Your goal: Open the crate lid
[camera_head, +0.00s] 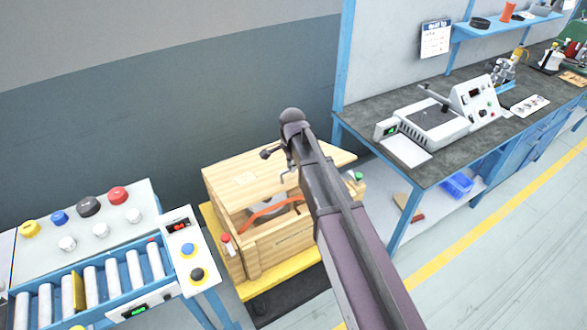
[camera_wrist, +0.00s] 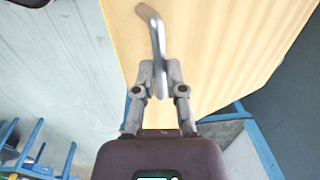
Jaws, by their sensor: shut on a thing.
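The wooden crate (camera_head: 290,238) stands low between the two benches. Its pale wood lid (camera_head: 232,181) looks raised at the front, with a gap in which a grey rounded thing (camera_head: 266,206) and an orange strap (camera_head: 262,212) show. My gripper (camera_head: 287,177) is at the lid, partly hidden by my arm. In the wrist view, the fingers (camera_wrist: 160,88) are closed on a bent metal handle (camera_wrist: 155,30) on the pale lid panel (camera_wrist: 215,45). My arm hides the crate's right part.
The crate rests on a yellow-edged platform (camera_head: 290,283). A roller conveyor with a button panel (camera_head: 189,250) stands close on the left. A blue-framed workbench (camera_head: 365,140) stands on the right. A grey wall is behind. Open floor (camera_head: 490,270) lies at the lower right.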

